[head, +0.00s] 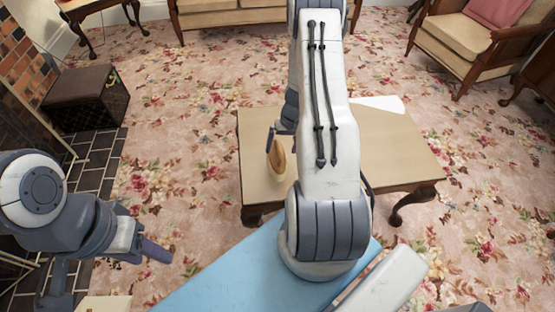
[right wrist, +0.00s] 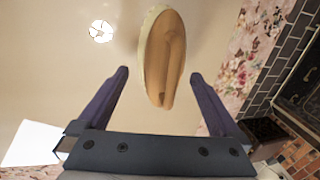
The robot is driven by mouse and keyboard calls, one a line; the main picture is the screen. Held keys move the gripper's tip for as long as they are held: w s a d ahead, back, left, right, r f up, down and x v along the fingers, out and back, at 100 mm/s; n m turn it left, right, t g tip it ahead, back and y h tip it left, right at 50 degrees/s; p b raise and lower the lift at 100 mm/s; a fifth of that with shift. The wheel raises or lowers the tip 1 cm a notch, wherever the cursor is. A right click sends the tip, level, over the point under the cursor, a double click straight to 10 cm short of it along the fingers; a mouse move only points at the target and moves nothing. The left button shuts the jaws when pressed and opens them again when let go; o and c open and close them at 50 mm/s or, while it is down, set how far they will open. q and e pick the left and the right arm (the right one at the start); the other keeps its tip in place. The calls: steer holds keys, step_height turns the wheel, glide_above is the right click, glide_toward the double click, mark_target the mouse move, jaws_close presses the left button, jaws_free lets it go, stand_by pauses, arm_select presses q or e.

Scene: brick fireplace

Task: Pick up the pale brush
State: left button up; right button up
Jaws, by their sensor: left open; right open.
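The pale brush (head: 277,158) lies on the left part of a low wooden table (head: 400,160), with its tan wooden face showing and a pale rim around it. In the right wrist view the brush (right wrist: 163,50) lies ahead of my right gripper (right wrist: 158,76), its near end in line with the gap between the open fingers. I see no finger touching it. In the head view my right arm hides most of that gripper; one finger shows just by the brush. My left gripper (head: 150,248) is open and empty at the lower left, away from the table.
A white sheet-like thing (head: 380,103) lies at the table's far edge. A small white patch (right wrist: 101,31) shows on the tabletop. A light blue surface (head: 230,280) is in front. A dark stool (head: 85,97) stands by the brick fireplace; armchair and sofa are at the back.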

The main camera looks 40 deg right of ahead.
steer(key=f, duration=0.4)
steer(key=shift+w+a+b, duration=0.3)
steer(key=shift+w+a, duration=0.05)
steer(key=shift+a, duration=0.05)
steer(key=c, duration=1.2)
steer(key=shift+r, duration=0.1)
steer(key=shift+c, duration=0.2)
steer(key=shift+r, duration=0.5)
jaws_close()
step_height(320, 180, up, 3)
steer(key=shift+f+p, duration=0.1)
steer(key=shift+p, duration=0.4)
steer(key=s+d+r, duration=0.6)
steer(key=s+r, duration=0.1)
steer(key=s, duration=0.3)
steer(key=shift+d, duration=0.2)
